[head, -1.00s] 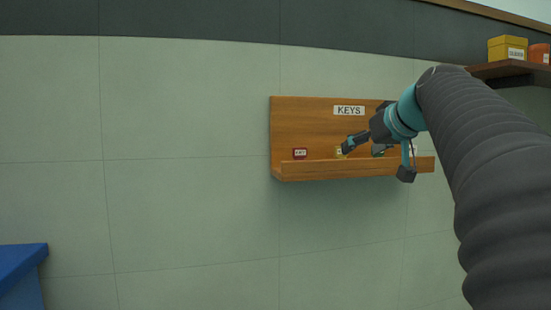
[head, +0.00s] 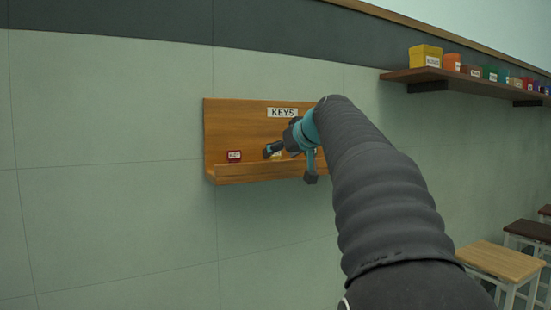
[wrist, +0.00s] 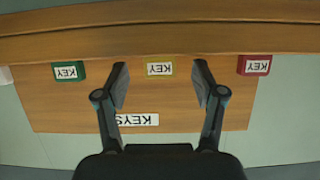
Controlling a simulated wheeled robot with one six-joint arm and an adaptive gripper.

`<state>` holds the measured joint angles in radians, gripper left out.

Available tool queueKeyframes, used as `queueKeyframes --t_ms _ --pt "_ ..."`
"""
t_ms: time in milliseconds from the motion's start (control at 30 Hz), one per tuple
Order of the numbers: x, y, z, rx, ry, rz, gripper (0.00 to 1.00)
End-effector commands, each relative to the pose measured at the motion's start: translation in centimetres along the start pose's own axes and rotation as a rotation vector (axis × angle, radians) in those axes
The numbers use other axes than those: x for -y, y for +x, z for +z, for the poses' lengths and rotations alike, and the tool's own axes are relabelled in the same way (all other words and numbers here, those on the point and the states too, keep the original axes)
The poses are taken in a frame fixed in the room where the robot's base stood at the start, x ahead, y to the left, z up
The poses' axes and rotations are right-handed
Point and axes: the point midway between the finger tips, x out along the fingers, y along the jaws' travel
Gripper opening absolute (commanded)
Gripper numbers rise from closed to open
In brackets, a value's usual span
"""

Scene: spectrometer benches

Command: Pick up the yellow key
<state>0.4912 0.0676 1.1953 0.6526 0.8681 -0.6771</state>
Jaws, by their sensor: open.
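The yellow key (wrist: 159,67) is a small yellow block with a white KEY label, standing on the ledge of the wooden KEYS rack (head: 222,115). In the wrist view, which is upside down, it lies between my two fingertips. My gripper (wrist: 161,82) is open, one finger on each side of the key with gaps between. In the head view my gripper (head: 281,151) is at the rack and mostly hides the yellow key (head: 277,155).
A red key (wrist: 254,64) and a green key (wrist: 68,70) stand on either side of the yellow one. The rack ledge (wrist: 160,40) runs across the wrist view. A wall shelf (head: 440,78) holds coloured boxes at the right. Stools (head: 500,260) stand at the lower right.

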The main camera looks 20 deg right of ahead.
Motion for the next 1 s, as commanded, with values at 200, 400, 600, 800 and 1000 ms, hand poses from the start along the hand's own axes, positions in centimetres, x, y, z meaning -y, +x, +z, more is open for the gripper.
queueKeyframes --t_ms 200,400,600,800,1000 --pt "0.0 3.1 -0.3 0.003 0.0 -0.003 0.69" --pt "0.0 4.2 -0.3 0.0 0.0 0.001 0.69" --pt "0.0 4.2 -0.2 0.0 0.0 0.0 0.51" --pt "0.0 4.2 -0.2 0.001 0.0 0.0 0.08" --pt "-0.1 4.2 -0.2 0.001 0.0 0.0 0.08"
